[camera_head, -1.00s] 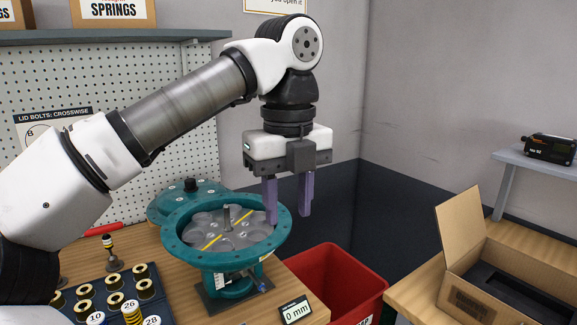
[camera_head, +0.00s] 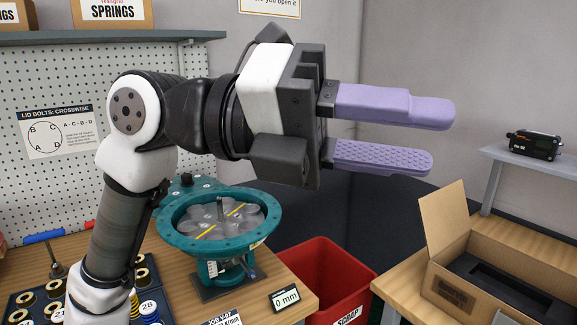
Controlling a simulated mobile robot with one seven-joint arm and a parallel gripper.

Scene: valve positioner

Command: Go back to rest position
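My gripper (camera_head: 442,137) is raised and points to the right, above the red bin and clear of the bench. Its two purple fingers are apart with nothing between them. The teal valve positioner housing (camera_head: 262,232) stands open on the wooden bench, below and left of my gripper. Inside it are several round grey recesses, a central stem and a yellow bar. A teal lid (camera_head: 188,191) lies behind it, partly hidden by my arm and the housing.
A red scrap bin (camera_head: 338,268) stands right of the bench. A small display (camera_head: 286,297) reads 0 mm. An open cardboard box (camera_head: 452,237) sits on the right table. A black device (camera_head: 535,145) is on a grey shelf. A dark tray (camera_head: 22,300) with several bushings is at left.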

